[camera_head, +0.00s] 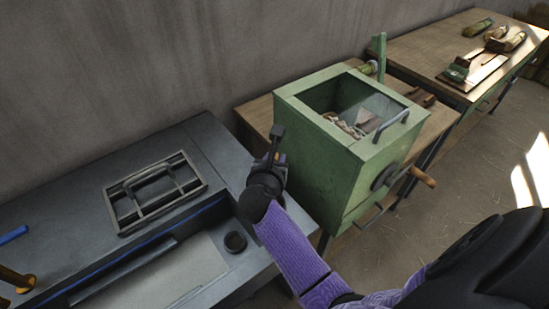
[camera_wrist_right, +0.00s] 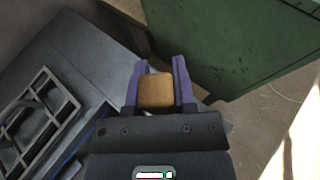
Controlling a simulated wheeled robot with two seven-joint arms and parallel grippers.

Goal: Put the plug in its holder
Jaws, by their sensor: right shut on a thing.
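My right gripper (camera_head: 275,150) is over the right end of the grey bench, beside the green box. In the right wrist view, its purple fingers (camera_wrist_right: 158,88) are shut on the plug (camera_wrist_right: 157,91), a light-brown wooden block. The plug is hard to make out in the head view. My left gripper is not in view.
The green box (camera_head: 312,160) with a glass lid and side crank stands close on the right. The grey bench (camera_head: 75,190) has a recessed tray. A brass piece (camera_head: 18,280) and a blue handle (camera_head: 12,235) are at far left. A wooden table (camera_head: 425,50) is behind right.

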